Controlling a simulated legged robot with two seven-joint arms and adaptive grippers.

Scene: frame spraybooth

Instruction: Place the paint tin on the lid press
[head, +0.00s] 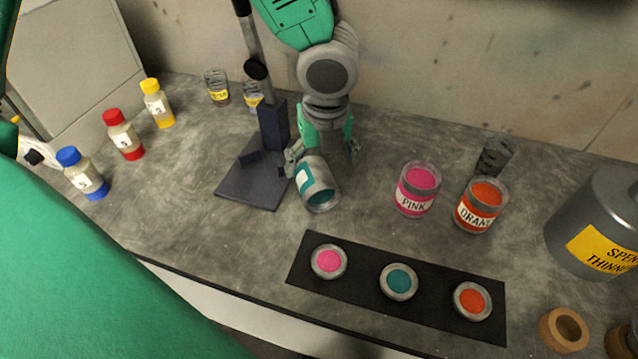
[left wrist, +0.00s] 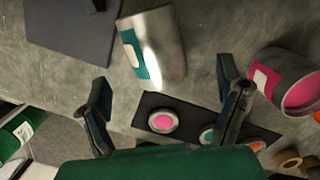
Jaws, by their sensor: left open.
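The paint tin (head: 318,190) is metal with a teal band and a pale label. It is tilted, its rim toward the front of the bench, to the right of the lid press; I cannot tell whether it rests on the bench. It also shows in the left wrist view (left wrist: 165,45), just beyond the fingertips. The lid press has a dark base plate (head: 250,190), a post and a lever; its plate, bare in front, shows at the wrist view's top left (left wrist: 65,25). My left gripper (head: 322,150) is open behind the tin. My right gripper is not in view.
Pink (head: 417,190) and orange (head: 481,206) tins stand to the right. A black mat (head: 350,290) with three lids lies in front. Capped bottles (head: 122,135) stand left, a grey thinner can (head: 600,225) far right. Open bench lies between the tins and mat.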

